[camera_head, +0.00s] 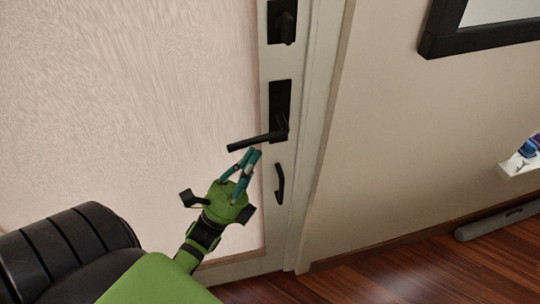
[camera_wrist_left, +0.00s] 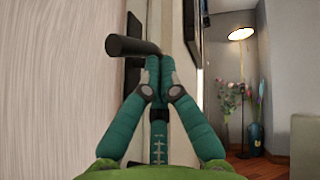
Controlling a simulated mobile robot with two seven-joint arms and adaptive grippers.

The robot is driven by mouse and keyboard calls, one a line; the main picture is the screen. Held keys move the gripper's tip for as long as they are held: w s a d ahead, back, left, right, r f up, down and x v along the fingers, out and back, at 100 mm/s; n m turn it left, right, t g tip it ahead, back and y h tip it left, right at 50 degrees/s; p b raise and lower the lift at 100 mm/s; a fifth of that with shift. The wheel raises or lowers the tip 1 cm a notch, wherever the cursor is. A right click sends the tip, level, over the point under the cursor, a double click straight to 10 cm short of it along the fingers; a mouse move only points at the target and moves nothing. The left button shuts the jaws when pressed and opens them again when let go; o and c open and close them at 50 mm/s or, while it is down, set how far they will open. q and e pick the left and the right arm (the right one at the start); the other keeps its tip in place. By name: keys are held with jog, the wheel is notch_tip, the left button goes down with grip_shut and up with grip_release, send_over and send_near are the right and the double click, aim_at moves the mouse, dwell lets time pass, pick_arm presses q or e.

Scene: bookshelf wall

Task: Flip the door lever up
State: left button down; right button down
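The black door lever (camera_head: 257,141) sticks out to the left from its dark plate (camera_head: 280,105) on the pale door frame edge. Its free end dips slightly. In the left wrist view the lever (camera_wrist_left: 130,46) crosses just beyond the fingertips. My left gripper (camera_head: 253,154) is just below the lever, pointing up at it. Its teal fingers are together with nothing visible between them, as the left wrist view (camera_wrist_left: 160,62) also shows. I cannot tell whether the fingertips touch the lever. My right gripper is not in view.
A black lock (camera_head: 282,22) is above the lever and a curved black handle (camera_head: 280,184) is below it. The left wrist view shows a lit lamp (camera_wrist_left: 241,34) and a flower vase (camera_wrist_left: 256,137).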

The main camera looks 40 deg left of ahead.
pick_arm(q)
jog(key=shift+s+a+r+m+g+h+p, duration=0.15)
jog(key=shift+r+m+g+h+p, duration=0.25)
jog(key=shift+m+g+p, duration=0.3)
jog(key=shift+f, duration=0.1)
